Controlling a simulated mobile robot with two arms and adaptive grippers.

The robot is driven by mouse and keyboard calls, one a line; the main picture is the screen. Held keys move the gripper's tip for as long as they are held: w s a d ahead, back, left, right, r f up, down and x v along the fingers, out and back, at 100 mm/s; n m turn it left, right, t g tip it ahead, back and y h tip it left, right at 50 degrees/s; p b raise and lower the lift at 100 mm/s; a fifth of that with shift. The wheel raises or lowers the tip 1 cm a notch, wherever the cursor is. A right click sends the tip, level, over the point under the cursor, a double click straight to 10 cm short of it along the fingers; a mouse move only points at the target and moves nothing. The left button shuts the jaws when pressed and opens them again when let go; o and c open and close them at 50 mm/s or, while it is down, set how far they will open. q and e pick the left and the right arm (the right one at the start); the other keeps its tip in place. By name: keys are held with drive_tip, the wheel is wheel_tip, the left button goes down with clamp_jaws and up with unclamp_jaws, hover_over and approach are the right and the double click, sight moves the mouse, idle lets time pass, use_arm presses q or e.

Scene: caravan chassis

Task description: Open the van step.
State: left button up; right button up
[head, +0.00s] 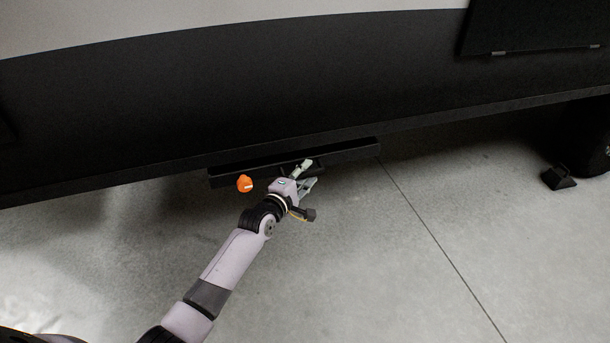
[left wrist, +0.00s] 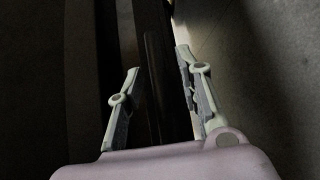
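The van step (head: 350,154) is a long dark bar under the lower edge of the van's black side in the head view. My left gripper (head: 311,174) is at the front of the step, near its middle. In the left wrist view the gripper (left wrist: 158,75) has its two fingers apart, and the dark edge of the step (left wrist: 155,50) runs between them. I cannot tell whether either finger touches it. My right gripper is not in view.
An orange knob-like object (head: 245,184) is at the left part of the step, close to my left wrist. A black wedge-shaped chock (head: 558,178) lies on the floor by a wheel (head: 592,150) at the right. The grey concrete floor (head: 400,270) in front is clear.

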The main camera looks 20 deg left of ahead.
use_arm(q)
drive_tip(key=shift+c, duration=0.6)
clamp_jaws()
